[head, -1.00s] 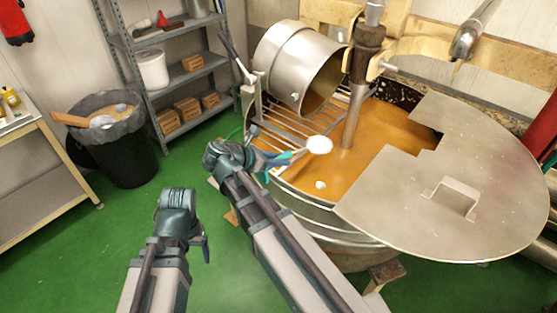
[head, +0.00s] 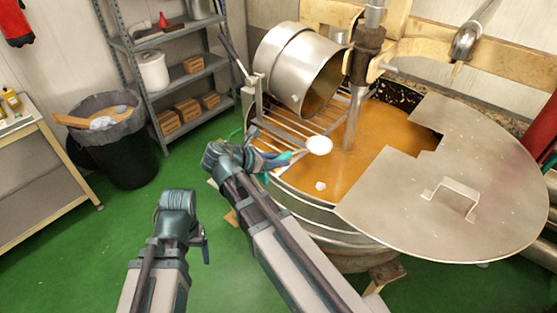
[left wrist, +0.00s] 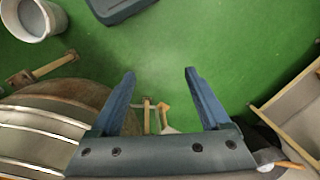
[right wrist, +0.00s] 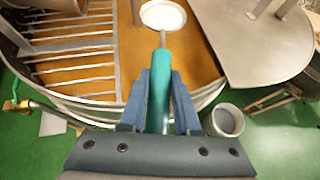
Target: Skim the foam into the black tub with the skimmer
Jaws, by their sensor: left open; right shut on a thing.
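My right gripper (head: 268,160) is shut on the teal handle of the skimmer (right wrist: 159,95). The skimmer's round head (head: 319,145) looks white, as if covered with foam, and is over the orange-brown liquid in the kettle (head: 390,130); I cannot tell if it touches the surface. A small white foam patch (head: 320,186) floats near the kettle's front rim. The black tub (head: 128,160) stands on the floor at the left, with white foam (head: 103,123) and a wooden paddle (head: 70,120) at its top. My left gripper (left wrist: 160,75) is open and empty, above the green floor.
A slatted grate (head: 285,135) and a metal drum (head: 295,65) are at the kettle's left. A metal lid (head: 450,190) covers its right part. A shelf rack (head: 185,75) stands behind the tub. A bucket (right wrist: 228,120) stands on the floor. Floor between tub and kettle is clear.

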